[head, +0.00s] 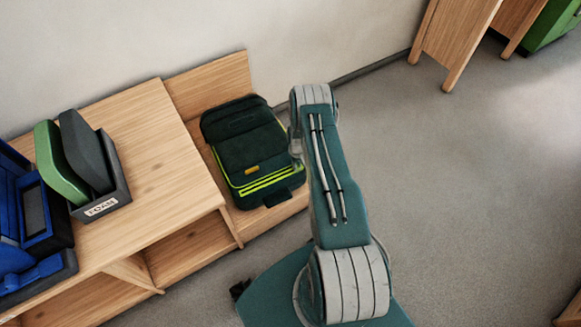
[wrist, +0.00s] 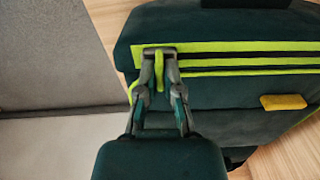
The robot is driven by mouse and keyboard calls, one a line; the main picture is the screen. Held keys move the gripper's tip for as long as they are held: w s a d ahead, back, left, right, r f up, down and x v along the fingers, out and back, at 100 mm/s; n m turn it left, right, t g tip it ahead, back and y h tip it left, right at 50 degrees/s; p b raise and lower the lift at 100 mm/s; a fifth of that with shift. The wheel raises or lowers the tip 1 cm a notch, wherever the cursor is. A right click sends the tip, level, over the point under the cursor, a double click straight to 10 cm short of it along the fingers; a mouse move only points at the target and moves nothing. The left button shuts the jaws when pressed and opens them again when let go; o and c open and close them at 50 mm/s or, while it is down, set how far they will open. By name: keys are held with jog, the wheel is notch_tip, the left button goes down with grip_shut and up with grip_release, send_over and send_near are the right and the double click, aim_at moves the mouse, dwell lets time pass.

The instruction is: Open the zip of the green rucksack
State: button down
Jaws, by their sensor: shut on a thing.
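The dark green rucksack (head: 236,128) lies on the low wooden shelf in the head view, with lime stripes across its lower part. It fills much of the wrist view (wrist: 225,95). There, a lime-edged zip band (wrist: 250,47) runs across it, with a dark strip between lime lines; I cannot tell whether the zip is parted. My gripper (wrist: 159,68) is at the left end of this band, its fingers closed on a small lime zip pull (wrist: 160,74), partly hidden between them. In the head view my arm hides the gripper.
A yellow tag (wrist: 284,102) sits on the rucksack below the band. Open grey floor (head: 460,190) lies to the right.

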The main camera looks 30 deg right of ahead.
jog(key=shift+f, duration=0.1)
jog(key=c, duration=0.8)
grip_release()
notch_tip(320, 180, up, 12)
jog(key=shift+f, duration=0.1)
